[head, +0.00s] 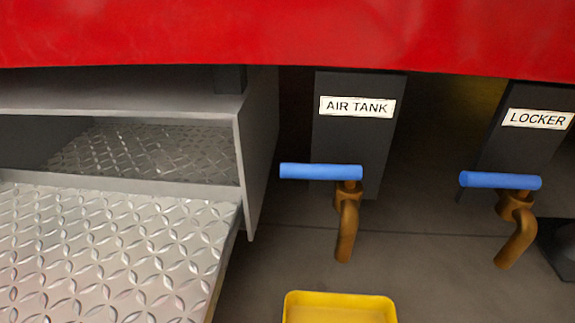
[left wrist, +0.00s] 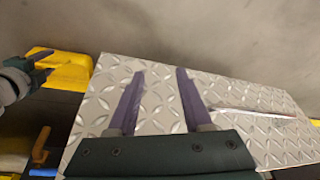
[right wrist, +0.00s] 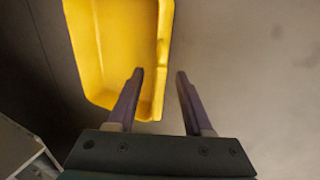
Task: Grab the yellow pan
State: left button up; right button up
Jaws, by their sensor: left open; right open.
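The yellow pan (head: 340,310) lies at the bottom edge of the head view, partly cut off. In the right wrist view the pan (right wrist: 120,50) fills the upper left. My right gripper (right wrist: 160,73) is open there. Its left finger overlaps the pan's inside, its right finger is over grey floor, and the pan's right rim appears between them. I cannot tell the height gap. In the left wrist view the pan (left wrist: 68,72) is at the left, with my right gripper (left wrist: 46,64) over it. My left gripper (left wrist: 160,71) is open and empty over a diamond-plate step.
The metal diamond-plate step (head: 110,250) is at the left of the head view. Blue-handled taps stand beneath the AIR TANK label (head: 357,107) and LOCKER label (head: 537,119). A red body panel (head: 280,30) spans the top. Grey floor (head: 450,290) right of the pan is clear.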

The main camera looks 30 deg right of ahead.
jog(key=b+x, duration=0.2)
jog(key=x, duration=0.1)
jog(key=shift+f, duration=0.2)
pick_arm(q)
notch_tip(320, 180, down, 3)
jog(key=shift+f, duration=0.15)
pick_arm(e)
jog(key=shift+d+r, duration=0.1)
jog(key=shift+r, duration=0.05)
grip_shut()
dwell(0.7)
